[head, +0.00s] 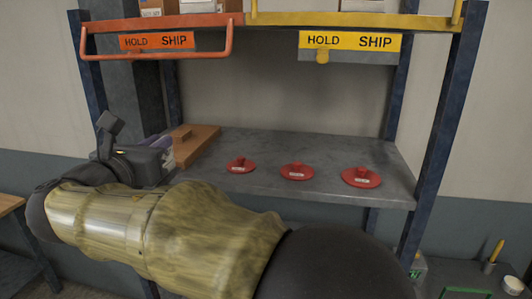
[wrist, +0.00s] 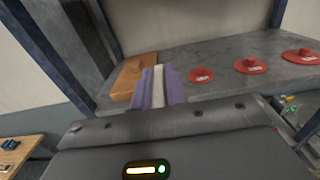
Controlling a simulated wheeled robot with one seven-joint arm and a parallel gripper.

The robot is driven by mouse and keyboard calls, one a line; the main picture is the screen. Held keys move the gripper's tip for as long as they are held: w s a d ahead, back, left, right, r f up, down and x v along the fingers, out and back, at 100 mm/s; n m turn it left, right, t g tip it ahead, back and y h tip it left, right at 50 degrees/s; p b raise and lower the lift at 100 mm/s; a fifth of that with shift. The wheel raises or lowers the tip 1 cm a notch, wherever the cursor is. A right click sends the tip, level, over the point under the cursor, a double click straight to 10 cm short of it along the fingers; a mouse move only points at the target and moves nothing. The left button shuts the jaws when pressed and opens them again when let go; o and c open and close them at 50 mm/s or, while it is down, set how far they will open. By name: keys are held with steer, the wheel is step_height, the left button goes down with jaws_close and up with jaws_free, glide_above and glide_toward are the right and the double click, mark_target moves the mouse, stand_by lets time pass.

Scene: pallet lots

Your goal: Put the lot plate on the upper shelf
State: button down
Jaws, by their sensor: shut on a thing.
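My gripper (wrist: 158,72) has purple fingers, closed on a narrow pale piece (wrist: 158,88) that shows between them in the wrist view. I cannot tell whether this piece is the lot plate; most of it is hidden. In the head view my gripper (head: 163,145) is at the left end of the grey lower shelf (head: 290,144). Just beyond the fingers lies a brown board (head: 199,146) with a small raised block; it also shows in the wrist view (wrist: 122,90). The upper shelf (head: 350,20) is above, with an orange-edged left part and a yellow-edged right part.
Three red discs with knobs and white labels, the nearest to my gripper (head: 240,166), stand in a row on the lower shelf. An orange bar (head: 155,57) hangs at the upper left. Orange (head: 157,41) and yellow (head: 350,41) HOLD/SHIP signs face me. Blue posts (head: 450,130) frame the rack.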

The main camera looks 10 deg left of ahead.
steer(key=shift+w, duration=0.1)
steer(key=w+f+p, duration=0.1)
steer(key=w+p, duration=0.3)
steer(key=w, duration=0.5)
steer(key=w+d+f+p, duration=0.1)
steer(key=w+p, duration=0.3)
steer(key=w, duration=0.6)
steer(key=shift+w+d+f+p, duration=0.25)
steer(key=shift+d+f+p, duration=0.05)
steer(key=shift+f, duration=0.3)
step_height(320, 180, down, 3)
steer(key=shift+r+p, duration=0.1)
steer(key=shift+p, duration=0.7)
steer(key=shift+w+f+p, duration=0.2)
steer(key=shift+f+p, duration=0.2)
steer(key=shift+p, duration=0.1)
steer(key=shift+f, duration=0.1)
